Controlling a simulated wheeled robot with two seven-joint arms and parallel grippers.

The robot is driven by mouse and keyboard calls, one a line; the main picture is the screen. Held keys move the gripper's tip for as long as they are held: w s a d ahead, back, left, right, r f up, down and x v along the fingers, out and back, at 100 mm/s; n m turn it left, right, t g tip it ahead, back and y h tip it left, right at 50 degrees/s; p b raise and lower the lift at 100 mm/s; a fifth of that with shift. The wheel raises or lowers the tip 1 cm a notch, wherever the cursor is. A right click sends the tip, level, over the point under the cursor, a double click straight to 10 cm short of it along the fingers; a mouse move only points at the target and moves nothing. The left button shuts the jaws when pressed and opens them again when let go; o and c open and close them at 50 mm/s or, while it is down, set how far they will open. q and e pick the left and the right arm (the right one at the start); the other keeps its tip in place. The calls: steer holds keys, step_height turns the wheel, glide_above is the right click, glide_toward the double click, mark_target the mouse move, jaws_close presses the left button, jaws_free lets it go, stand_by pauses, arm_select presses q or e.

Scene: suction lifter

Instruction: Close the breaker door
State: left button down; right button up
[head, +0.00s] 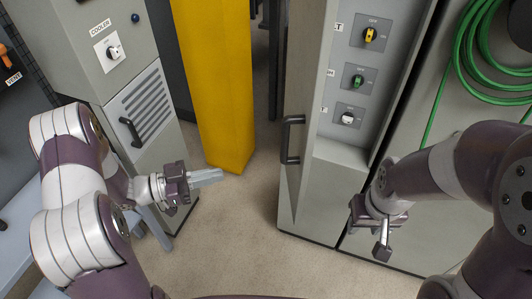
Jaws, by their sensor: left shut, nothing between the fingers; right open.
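The breaker cabinet stands right of centre, with its recess of rotary switches exposed. Its grey breaker door (305,100) stands open at the left side of the recess, seen at a steep angle, with a dark bar handle (290,140) on it. My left gripper (207,177) is shut and empty, left of the door and apart from the handle, with its fingers pointing right. My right gripper (382,252) is open and empty in front of the cabinet's lower right part, pointing down. Its fingers are partly hidden.
A yellow switch (370,35), a green switch (357,80) and a white switch (348,117) sit in the recess. A yellow pillar (217,80) stands behind my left gripper. A cooler cabinet (141,105) is at left; a green hose (462,55) hangs at right.

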arm_select(q)
steer(key=p+x, duration=0.5)
steer(key=x, duration=0.9)
steer(key=shift+r, duration=0.55)
